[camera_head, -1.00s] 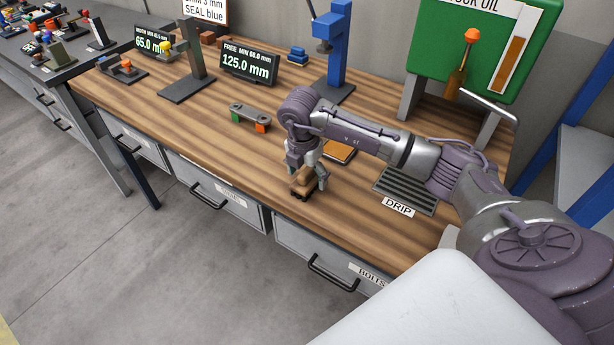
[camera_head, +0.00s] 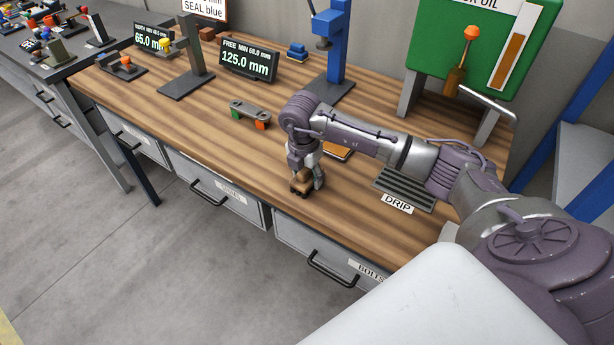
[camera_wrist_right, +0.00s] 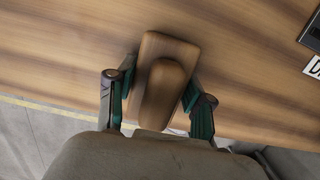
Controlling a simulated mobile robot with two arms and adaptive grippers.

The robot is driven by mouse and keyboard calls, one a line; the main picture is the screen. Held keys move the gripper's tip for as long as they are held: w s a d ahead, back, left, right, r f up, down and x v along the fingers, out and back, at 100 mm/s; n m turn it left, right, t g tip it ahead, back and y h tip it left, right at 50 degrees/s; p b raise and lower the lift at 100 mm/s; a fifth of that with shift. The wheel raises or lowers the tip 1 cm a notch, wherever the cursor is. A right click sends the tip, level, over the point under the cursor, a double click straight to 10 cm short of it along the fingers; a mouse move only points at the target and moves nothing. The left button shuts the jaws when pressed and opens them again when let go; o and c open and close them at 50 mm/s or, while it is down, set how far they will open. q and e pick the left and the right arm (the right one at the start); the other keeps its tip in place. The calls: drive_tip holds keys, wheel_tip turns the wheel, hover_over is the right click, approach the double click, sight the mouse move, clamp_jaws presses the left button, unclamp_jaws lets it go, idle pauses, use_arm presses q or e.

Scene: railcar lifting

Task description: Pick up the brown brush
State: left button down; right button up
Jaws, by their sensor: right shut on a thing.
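The brown brush (camera_head: 301,182) is near the front edge of the wooden bench, under my right gripper (camera_head: 306,178). In the right wrist view the brush (camera_wrist_right: 166,80) is a flat wooden block with a raised, rounded grip. The fingers of my right gripper (camera_wrist_right: 158,100) are shut on it, one on each side. Whether the brush touches the bench top or hangs just above it, I cannot tell. My left gripper is not in view.
A drip tray (camera_head: 404,188) lies right of the gripper, and an orange-brown pad (camera_head: 338,153) sits behind it. A grey link with green and orange feet (camera_head: 250,112) stands to the left. A blue press (camera_head: 335,50) is at the back. The bench front left of the brush is clear.

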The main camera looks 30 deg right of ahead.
drive_tip(key=shift+r, duration=0.1)
drive_tip(key=shift+w+r+b, duration=0.1)
drive_tip(key=shift+r+b, duration=0.25)
drive_tip(key=shift+r, duration=0.2)
wheel_tip(320, 180, up, 3)
drive_tip(key=shift+f+b, duration=0.1)
drive_tip(key=shift+b, duration=0.5)
drive_tip(key=s+d+r+b, duration=0.2)
drive_tip(key=s+r, duration=0.5)
drive_tip(key=s, duration=0.4)
drive_tip(key=shift+s+d+b, duration=0.3)
drive_tip(key=shift+b, duration=0.05)
